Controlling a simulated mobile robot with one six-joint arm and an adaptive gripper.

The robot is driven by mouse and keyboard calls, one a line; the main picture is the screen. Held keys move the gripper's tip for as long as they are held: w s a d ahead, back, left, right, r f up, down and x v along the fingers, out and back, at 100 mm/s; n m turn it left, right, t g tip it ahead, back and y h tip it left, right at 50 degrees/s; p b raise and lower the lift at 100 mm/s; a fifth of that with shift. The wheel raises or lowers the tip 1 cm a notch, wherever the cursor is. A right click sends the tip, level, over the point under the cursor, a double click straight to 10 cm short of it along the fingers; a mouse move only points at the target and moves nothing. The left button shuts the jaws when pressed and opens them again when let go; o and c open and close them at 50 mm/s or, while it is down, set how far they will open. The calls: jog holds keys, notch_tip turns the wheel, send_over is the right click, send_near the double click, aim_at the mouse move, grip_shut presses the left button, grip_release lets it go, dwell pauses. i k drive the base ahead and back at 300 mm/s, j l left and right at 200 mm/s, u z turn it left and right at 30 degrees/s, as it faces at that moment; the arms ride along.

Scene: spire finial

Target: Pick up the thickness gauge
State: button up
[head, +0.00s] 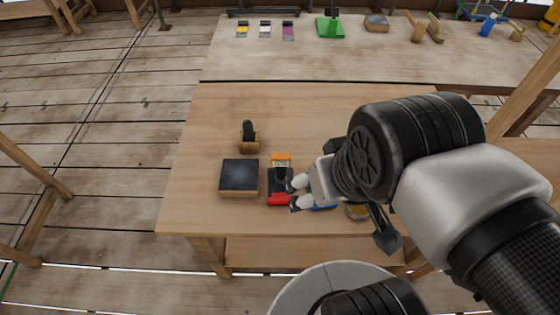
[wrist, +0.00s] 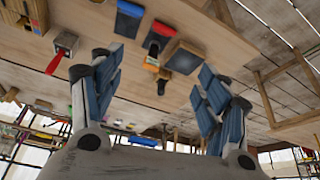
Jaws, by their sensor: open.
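I cannot tell for certain which item is the thickness gauge. The likeliest is a small black device with an orange end and a red end (head: 281,183), lying on the near wooden table (head: 215,110). It also shows in the wrist view (wrist: 156,42), beyond and between my spread fingers. My gripper (head: 297,193) is open and empty, and its fingertips appear just right of the device in the head view. In the wrist view my gripper (wrist: 157,68) has a clear gap between its fingers. I cannot tell its height above the device.
A dark-topped block (head: 239,177) lies left of the device. A wooden tool with a black knob (head: 249,137) stands behind it. A blue item (wrist: 129,18) and a metal item with a red handle (wrist: 62,50) are nearby. The table's back left is clear.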

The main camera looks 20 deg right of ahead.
aim_at(281, 160)
jog(key=i+j+z, duration=0.15)
jog(key=z, duration=0.2)
jog(key=i+j+z, duration=0.1)
jog(key=j+z, duration=0.35)
jog(key=z, duration=0.25)
jog(key=i+j, duration=0.05)
